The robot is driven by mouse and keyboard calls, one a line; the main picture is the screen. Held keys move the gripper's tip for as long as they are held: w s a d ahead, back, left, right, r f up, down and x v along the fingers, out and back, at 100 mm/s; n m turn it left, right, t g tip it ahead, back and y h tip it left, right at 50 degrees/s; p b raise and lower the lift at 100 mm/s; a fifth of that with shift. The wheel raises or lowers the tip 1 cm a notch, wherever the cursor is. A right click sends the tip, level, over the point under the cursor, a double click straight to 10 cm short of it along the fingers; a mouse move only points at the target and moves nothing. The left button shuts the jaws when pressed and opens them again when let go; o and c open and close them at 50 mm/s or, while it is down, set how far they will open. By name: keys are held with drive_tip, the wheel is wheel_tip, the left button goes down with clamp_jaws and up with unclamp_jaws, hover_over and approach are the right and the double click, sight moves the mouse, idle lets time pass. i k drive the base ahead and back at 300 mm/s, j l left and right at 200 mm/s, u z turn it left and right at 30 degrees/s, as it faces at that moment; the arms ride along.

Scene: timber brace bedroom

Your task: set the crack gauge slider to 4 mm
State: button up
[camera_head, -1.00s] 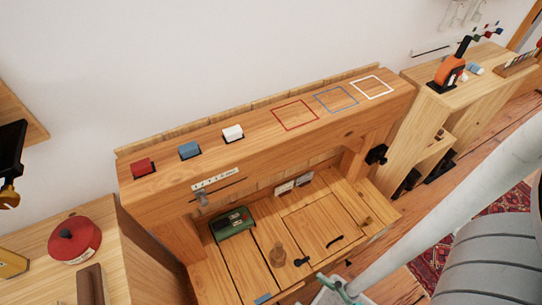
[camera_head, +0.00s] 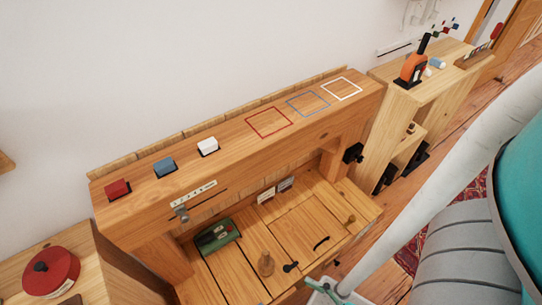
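The crack gauge is on the front face of the thick timber beam. Its white scale strip (camera_head: 193,194) carries small marks too small to read. A dark slot (camera_head: 208,201) runs below the strip, rising to the right in the picture. The grey slider (camera_head: 182,213) sits at the left end of the slot, below the left part of the strip. My pale arm link crosses the lower right, well apart from the slider.
Red (camera_head: 117,190), blue (camera_head: 165,167) and white (camera_head: 208,146) blocks stand on the beam, left of three coloured outlines. A red round tin (camera_head: 50,272) is lower left. An orange tool (camera_head: 413,68) stands upper right.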

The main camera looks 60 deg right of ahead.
sight(181, 210)
drive_tip(key=k+j+u, duration=0.15)
drive_tip(key=u, duration=0.3)
drive_tip(key=k+j+u, duration=0.1)
drive_tip(key=u, duration=0.4)
drive_tip(key=j, duration=0.1)
